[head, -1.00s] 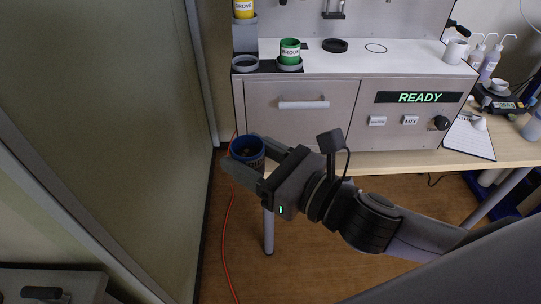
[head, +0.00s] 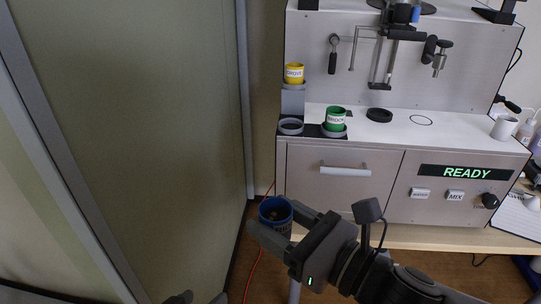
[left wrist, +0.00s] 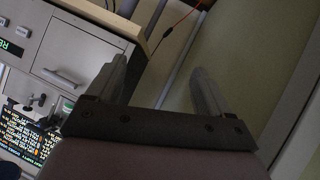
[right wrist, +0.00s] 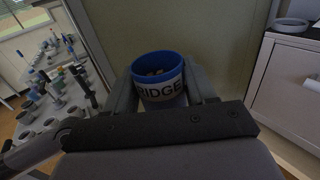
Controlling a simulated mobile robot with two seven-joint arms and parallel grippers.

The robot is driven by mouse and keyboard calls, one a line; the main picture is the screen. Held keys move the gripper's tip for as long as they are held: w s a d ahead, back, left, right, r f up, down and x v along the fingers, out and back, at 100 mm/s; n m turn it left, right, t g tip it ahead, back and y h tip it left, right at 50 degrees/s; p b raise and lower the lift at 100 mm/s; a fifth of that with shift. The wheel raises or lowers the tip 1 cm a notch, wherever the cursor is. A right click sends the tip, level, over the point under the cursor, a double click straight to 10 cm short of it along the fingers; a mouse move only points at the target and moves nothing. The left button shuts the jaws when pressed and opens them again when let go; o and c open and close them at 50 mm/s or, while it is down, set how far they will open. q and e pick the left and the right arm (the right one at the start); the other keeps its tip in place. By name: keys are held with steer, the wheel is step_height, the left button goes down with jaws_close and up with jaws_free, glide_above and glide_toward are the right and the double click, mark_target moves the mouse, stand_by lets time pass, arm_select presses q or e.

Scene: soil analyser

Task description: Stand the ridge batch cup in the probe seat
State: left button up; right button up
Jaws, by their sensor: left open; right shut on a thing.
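The ridge batch cup (head: 275,215) is blue with a dark inside. Its label reads RIDGE in the right wrist view (right wrist: 160,91). My right gripper (head: 278,222) is shut on its sides and holds it upright in front of the analyser, below the counter top. My left gripper (left wrist: 160,80) is open and empty; only its tips show at the bottom of the head view. On the analyser are an empty grey ring seat (head: 291,127), a black ring (head: 379,115) and a drawn circle (head: 421,120). I cannot tell which is the probe seat.
A green cup (head: 335,117) sits in a ring beside the empty grey one. A yellow cup (head: 294,73) stands on a raised grey holder behind. The drawer (head: 344,184) is shut. A white mug (head: 504,128) stands at the right end. A cabinet wall (head: 150,130) borders the left.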

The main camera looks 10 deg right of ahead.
arm_select(q)
steer(key=w+d+r+m+g+h, duration=0.2)
steer(key=w+d+r+h, duration=0.1)
steer(key=w+d+r, duration=0.45)
step_height(320, 180, up, 30)
steer(key=m+g+y, duration=0.6)
steer(key=g+y, duration=0.1)
steer(key=y, duration=0.1)
glide_above(278, 218)
steer(key=s+a, duration=0.2)
steer(key=s, duration=0.1)
steer(key=f, duration=0.4)
steer(key=w+d+f, duration=0.1)
steer(key=f, duration=0.7)
steer(key=shift+w+d, duration=0.15)
steer(key=shift+d, duration=0.2)
